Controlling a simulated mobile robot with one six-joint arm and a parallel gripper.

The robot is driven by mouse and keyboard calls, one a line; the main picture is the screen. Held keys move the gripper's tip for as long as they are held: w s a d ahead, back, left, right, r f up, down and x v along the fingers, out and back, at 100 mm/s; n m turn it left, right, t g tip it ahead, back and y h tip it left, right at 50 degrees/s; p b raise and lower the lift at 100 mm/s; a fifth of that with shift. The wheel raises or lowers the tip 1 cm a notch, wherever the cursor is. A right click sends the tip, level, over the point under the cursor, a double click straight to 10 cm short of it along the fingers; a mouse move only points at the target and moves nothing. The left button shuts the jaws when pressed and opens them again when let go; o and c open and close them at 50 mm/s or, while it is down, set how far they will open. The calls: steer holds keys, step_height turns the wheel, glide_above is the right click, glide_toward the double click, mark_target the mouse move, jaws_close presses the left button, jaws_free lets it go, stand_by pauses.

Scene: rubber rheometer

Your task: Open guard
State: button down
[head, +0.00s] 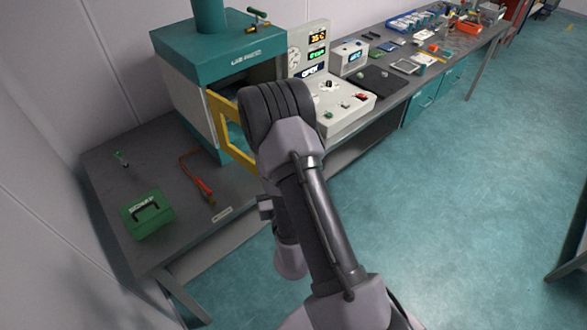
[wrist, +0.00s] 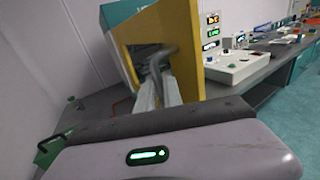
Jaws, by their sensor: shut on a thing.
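The guard is a yellow frame (head: 240,158) on the front of the teal lab press (head: 219,47). In the head view it stands out from the press at an angle, and my arm covers its right part. In the wrist view the guard (wrist: 167,25) fills the upper middle. My gripper (wrist: 158,70) reaches up to it there and is shut on it; the exact part gripped is dark and blurred. In the head view my gripper is hidden behind my own wrist.
A control box (head: 345,108) with knobs and lit displays stands right of the press. A green case (head: 147,215) and a red-handled tool (head: 203,190) lie on the bench at left. The teal floor (head: 450,190) at right is clear.

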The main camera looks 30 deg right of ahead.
steer(key=shift+w+a+r, duration=0.15)
steer(key=shift+a+r, duration=0.05)
steer(key=shift+a, duration=0.4)
steer(key=c, duration=1.5)
jaws_free()
steer(key=shift+w+a+f, duration=0.1)
steer(key=shift+w, duration=0.05)
